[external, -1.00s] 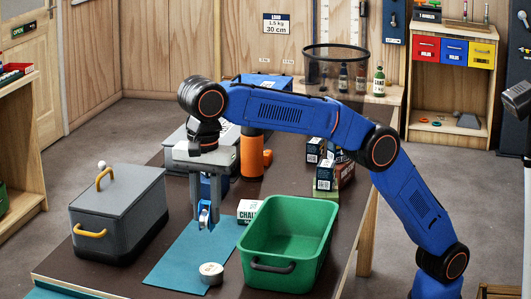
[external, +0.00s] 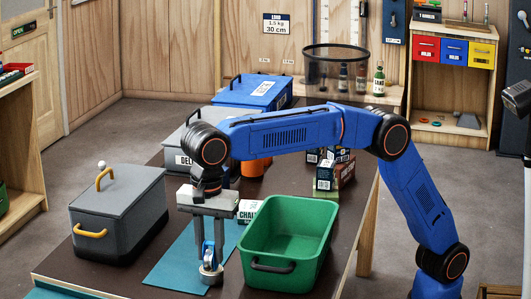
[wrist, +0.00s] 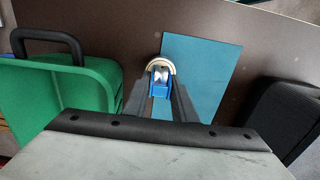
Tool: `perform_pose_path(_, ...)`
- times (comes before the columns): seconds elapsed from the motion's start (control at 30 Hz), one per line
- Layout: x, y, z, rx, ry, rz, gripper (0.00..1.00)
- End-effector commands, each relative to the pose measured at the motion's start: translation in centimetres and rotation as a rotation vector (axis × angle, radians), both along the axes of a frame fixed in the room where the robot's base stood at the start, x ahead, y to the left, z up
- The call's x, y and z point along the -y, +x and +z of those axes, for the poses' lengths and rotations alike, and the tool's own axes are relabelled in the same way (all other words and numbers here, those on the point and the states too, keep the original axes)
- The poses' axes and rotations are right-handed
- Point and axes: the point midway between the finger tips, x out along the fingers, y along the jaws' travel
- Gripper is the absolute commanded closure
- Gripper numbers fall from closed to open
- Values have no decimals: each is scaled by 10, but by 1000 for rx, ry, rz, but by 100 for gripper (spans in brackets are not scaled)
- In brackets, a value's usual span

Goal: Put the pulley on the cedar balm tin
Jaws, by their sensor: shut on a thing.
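The pulley (external: 208,253), blue with a silver wheel, is held upright between the fingers of my gripper (external: 209,250), which is shut on it. The cedar balm tin (external: 211,277), small, round and pale, stands on the teal mat directly below the pulley. I cannot tell whether the pulley touches its lid. In the wrist view the pulley (wrist: 160,84) sits between the fingertips, and the tin (wrist: 160,60) shows as a pale curved rim behind it, mostly hidden.
A green open bin (external: 326,225) stands close on the right of my gripper. A dark grey lidded box (external: 135,215) stands to the left. A chalk box (external: 247,212) is behind the gripper. The teal mat (external: 178,262) is otherwise clear around the tin.

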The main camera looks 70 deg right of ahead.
Motion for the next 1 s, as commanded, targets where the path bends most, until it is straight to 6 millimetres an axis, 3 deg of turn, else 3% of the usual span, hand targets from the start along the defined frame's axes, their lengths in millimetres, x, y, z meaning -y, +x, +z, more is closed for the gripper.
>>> perform_pose_path(0.33, 0, 0, -2, 1, 1, 0, 99)
perform_pose_path(0.37, 0, 0, -3, 1, 1, 0, 74)
perform_pose_path(0.43, 0, 0, -2, 1, 1, 0, 57)
perform_pose_path(0.77, 0, 0, -1, 1, 1, 0, 57)
perform_pose_path(1.0, -1, 1, 25, 3, 3, 0, 57)
